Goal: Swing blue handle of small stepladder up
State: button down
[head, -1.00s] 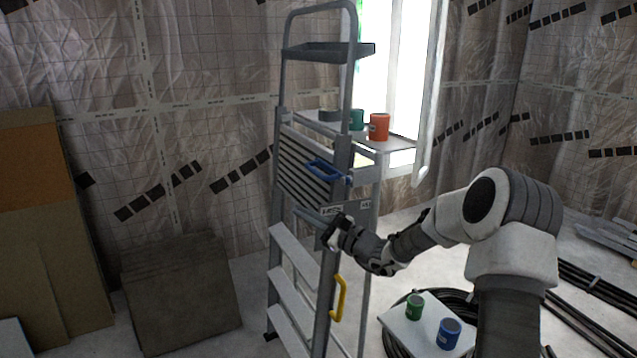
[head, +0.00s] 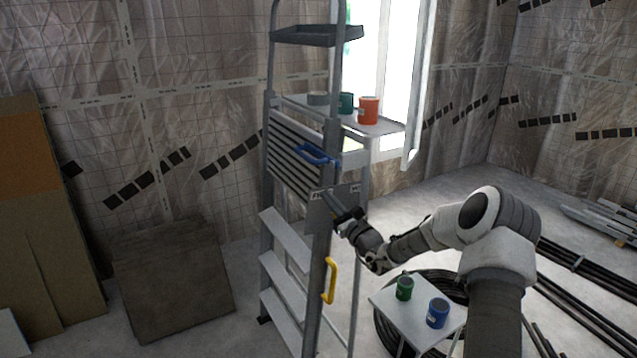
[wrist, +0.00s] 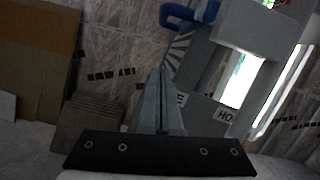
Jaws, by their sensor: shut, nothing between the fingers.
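The small stepladder (head: 272,226) stands upright left of my arm, with a tray at its top and a slatted panel on its upper front. Its blue handle (head: 314,153) is on the upper part, beside the slatted panel. The blue handle also shows at the top of the wrist view (wrist: 184,14). My gripper (head: 329,200) is shut and empty, below the blue handle and near the ladder's side rail. In the wrist view, the closed fingers (wrist: 164,102) point up toward the ladder, apart from the handle.
A yellow handle (head: 329,281) is lower on the ladder. An orange can (head: 368,110) and a green can stand on a shelf behind it. A small white table (head: 384,300) holds a green can and a blue can. Boards (head: 172,280) lean at the left wall.

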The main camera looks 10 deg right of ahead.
aim_at(317, 155)
jog(key=p+x, duration=0.1)
jog(key=x, duration=0.8)
jog(key=shift+a, duration=0.1)
jog(key=r, duration=0.2)
jog(key=r+p, duration=0.1)
jog(key=r, duration=0.1)
jog(key=shift+a, duration=0.35)
jog(key=shift+b, duration=0.5)
jog(key=shift+r+t+b, duration=0.2)
jog(key=shift+t+b, duration=0.1)
jog(key=shift+t, duration=0.1)
